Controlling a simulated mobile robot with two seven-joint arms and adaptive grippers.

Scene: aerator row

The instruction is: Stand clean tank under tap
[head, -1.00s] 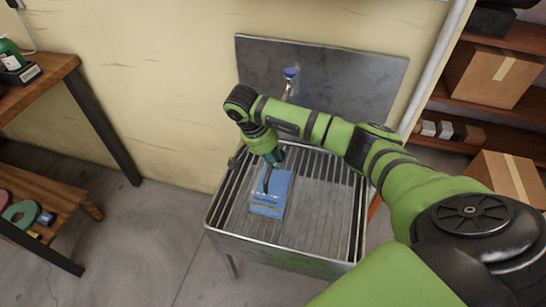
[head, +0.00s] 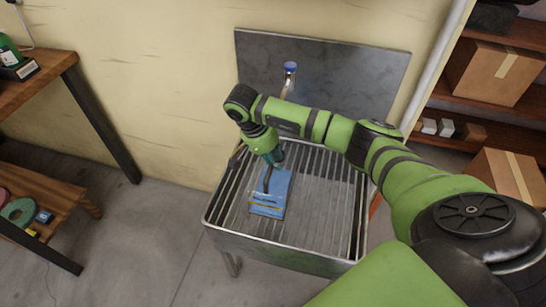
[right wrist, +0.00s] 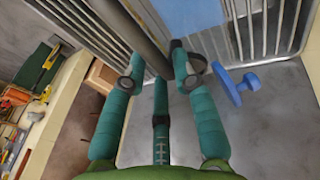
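The clean tank (head: 269,203) is a blue box with markings on its face and a dark bar-like handle (head: 266,182). It is over the sink's slatted floor, left of and nearer than the tap (head: 287,88) with its blue knob. My right gripper (head: 273,158) is at the tank's top. In the right wrist view its teal fingers (right wrist: 160,72) close around the dark handle (right wrist: 148,42), with the blue tank (right wrist: 190,15) beyond. The tank's underside is hidden, so I cannot tell whether it touches the slats. My left gripper is not in view.
The metal sink (head: 280,262) has raised rims and a tall backsplash (head: 340,85). Its slats are bare to the right of the tank. A wooden bench (head: 40,85) stands left. Shelves with cardboard boxes (head: 492,75) stand right. My right arm crosses above the sink.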

